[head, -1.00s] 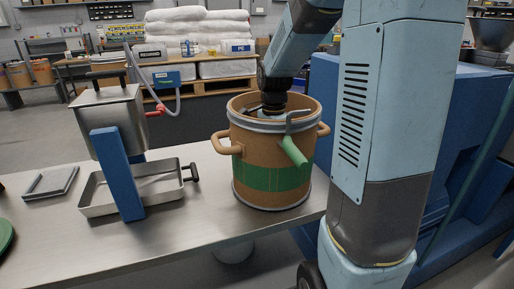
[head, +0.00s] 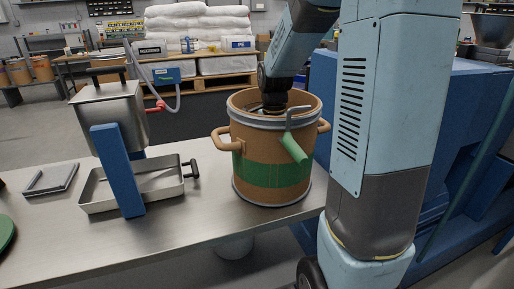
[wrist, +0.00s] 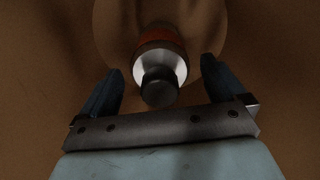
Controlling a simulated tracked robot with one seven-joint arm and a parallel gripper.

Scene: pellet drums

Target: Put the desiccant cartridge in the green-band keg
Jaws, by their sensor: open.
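The brown keg with a green band (head: 270,174) stands upright on the bench, its top open and a metal ring around its rim. My arm reaches down through its mouth, so my gripper is hidden in the head view. In the wrist view my gripper (wrist: 160,66) is open inside the keg. The desiccant cartridge (wrist: 160,68), pale with an orange band and a dark knob end, lies between the spread fingers with dark gaps at both sides. The keg's brown inside surrounds it. I cannot tell whether the cartridge touches the keg's floor.
To the left stand a shallow metal tray (head: 98,201), a steel box (head: 112,112) and a blue post (head: 118,172). A grey frame (head: 51,180) lies farther left.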

